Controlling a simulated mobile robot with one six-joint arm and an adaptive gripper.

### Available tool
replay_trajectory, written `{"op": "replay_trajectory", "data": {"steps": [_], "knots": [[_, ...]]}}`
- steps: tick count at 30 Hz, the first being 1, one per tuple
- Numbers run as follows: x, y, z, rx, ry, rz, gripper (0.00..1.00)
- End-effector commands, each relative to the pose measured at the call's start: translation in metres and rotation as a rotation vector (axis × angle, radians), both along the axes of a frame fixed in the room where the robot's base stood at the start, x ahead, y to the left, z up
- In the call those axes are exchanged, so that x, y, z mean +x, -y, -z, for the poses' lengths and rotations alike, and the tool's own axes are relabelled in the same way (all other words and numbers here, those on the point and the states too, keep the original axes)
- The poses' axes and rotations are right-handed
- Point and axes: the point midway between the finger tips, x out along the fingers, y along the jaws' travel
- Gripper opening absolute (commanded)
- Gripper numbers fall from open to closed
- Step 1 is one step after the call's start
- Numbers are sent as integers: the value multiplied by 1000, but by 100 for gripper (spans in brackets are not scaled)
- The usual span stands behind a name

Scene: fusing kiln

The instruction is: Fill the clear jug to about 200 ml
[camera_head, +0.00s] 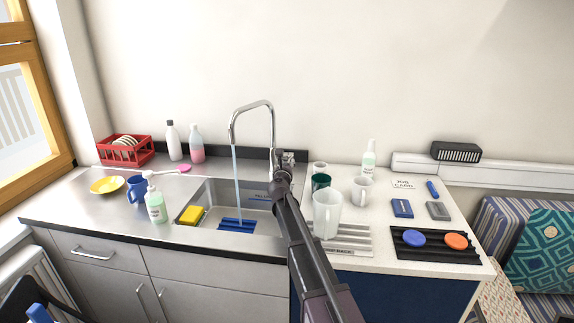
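The clear jug (326,214) stands upright on the pale ribbed rack right of the sink; it looks empty, though its level marks are too small to read. A chrome tap (252,106) arches over the sink (264,222), and a thin blue stream of water (236,180) runs from its spout into the basin. My gripper (287,158) is at the base of the tap, by its handle, apart from the jug. My arm hides part of that area, and whether the fingers are open or shut does not show.
A blue mat (237,225) and yellow sponge (191,215) are in the sink. A green cup (320,181) and white mug (362,189) stand behind the jug. A black tray (420,252) with two discs lies to the right. A soap bottle (155,205) stands left of the sink.

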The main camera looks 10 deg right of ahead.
Motion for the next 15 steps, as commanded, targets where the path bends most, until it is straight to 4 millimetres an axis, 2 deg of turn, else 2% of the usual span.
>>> {"op": "replay_trajectory", "data": {"steps": [10,15], "knots": [[0,-1,0,1,0,-1,50],[-9,-3,0,1,0,-1,50]]}}
